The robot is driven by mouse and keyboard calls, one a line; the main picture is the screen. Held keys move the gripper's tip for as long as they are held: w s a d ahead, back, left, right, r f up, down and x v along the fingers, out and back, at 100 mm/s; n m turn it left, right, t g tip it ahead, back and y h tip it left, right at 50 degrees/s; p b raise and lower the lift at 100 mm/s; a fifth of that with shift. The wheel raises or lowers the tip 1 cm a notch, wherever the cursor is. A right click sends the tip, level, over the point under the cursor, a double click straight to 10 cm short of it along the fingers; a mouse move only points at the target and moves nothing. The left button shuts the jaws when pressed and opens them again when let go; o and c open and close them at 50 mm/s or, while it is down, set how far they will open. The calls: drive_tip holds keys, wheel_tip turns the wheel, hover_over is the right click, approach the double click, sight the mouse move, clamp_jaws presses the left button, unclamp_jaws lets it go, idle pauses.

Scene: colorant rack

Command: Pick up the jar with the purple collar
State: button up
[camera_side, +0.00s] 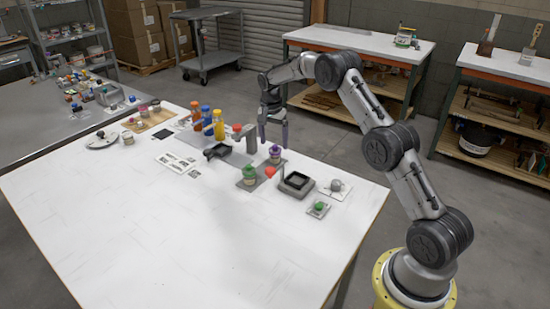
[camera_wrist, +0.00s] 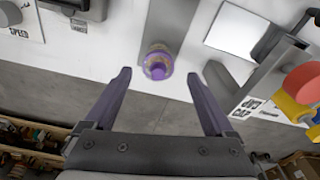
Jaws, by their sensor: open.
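The jar with the purple collar (camera_side: 275,154) stands on a grey plate near the far edge of the white table. In the wrist view the jar (camera_wrist: 158,62) is seen from above, with a purple ring around its top. It lies just beyond the line of my fingertips, between them and a little left of centre. My gripper (camera_side: 274,145) points down above and around the jar's place. In the wrist view my gripper (camera_wrist: 168,72) is open and empty, with a finger on each side. No touch with the jar shows.
A green-topped jar (camera_side: 249,175) stands nearby on the near side. Blue, orange and yellow bottles (camera_side: 218,125) stand left of my gripper. The front of the table (camera_side: 180,250) is clear.

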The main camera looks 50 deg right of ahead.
sight(275, 146)
drive_tip(key=shift+s+d+f, duration=0.1)
drive_tip(key=shift+d+f, duration=0.1)
drive_tip(key=shift+f, duration=1.6)
clamp_jaws()
